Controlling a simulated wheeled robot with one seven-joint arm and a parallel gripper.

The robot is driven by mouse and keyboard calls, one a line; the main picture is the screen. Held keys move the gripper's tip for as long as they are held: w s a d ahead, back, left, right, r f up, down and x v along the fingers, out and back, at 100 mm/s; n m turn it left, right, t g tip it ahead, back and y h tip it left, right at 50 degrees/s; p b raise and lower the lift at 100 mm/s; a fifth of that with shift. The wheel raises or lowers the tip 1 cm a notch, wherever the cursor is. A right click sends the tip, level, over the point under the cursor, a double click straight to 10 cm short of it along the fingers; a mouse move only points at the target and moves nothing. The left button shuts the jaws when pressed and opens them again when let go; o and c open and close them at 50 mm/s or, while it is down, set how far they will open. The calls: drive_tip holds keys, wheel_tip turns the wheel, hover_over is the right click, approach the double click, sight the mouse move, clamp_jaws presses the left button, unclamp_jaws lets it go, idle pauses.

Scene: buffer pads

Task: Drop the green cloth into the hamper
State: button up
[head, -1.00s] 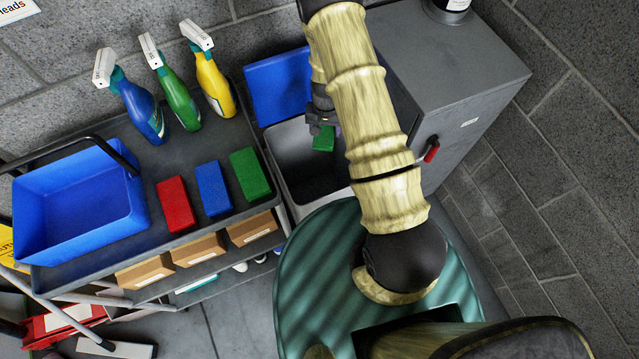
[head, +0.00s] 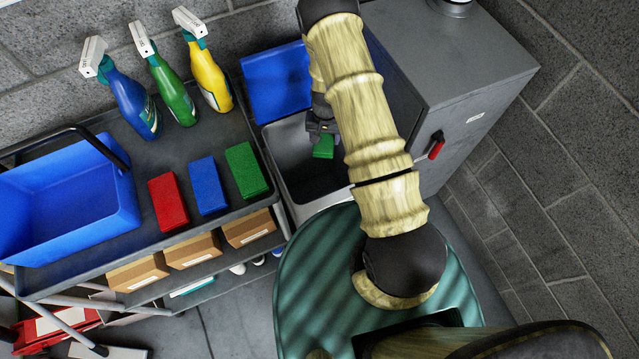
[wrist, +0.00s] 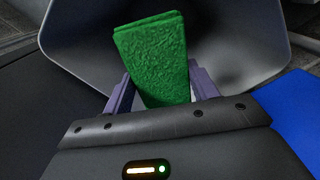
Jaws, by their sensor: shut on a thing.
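My gripper (head: 322,132) is shut on the green cloth (head: 323,148), a folded block. In the wrist view the gripper's purple fingers (wrist: 160,92) stand on both sides of the cloth (wrist: 152,55). The hamper (head: 283,145) is an open grey bin between the cart and the grey cabinet. The cloth hangs over the hamper's opening, apart from its walls as far as I can see. The hamper's pale inside wall (wrist: 235,45) lies behind the cloth in the wrist view. My arm hides the hamper's right side in the head view.
A blue panel (head: 278,82) stands behind the hamper. The cart (head: 110,200) at left holds a blue tub (head: 65,205), red (head: 168,202), blue (head: 208,186) and green (head: 246,170) blocks, and spray bottles (head: 170,88). The grey cabinet (head: 450,55) is at right.

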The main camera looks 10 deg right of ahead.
drive_tip(key=o, duration=1.2)
wheel_tip(320, 180, up, 17)
drive_tip(key=shift+r, duration=0.2)
idle(0.5)
drive_tip(key=s+r+n+t+p, duration=0.2)
drive_tip(key=s+r+p, duration=0.3)
drive_tip(key=s+r, duration=1.2)
wheel_tip(320, 180, up, 4)
drive_tip(key=shift+f+n+t, duration=0.1)
drive_tip(key=shift+n+t, duration=0.2)
drive_tip(key=shift+n, duration=0.6)
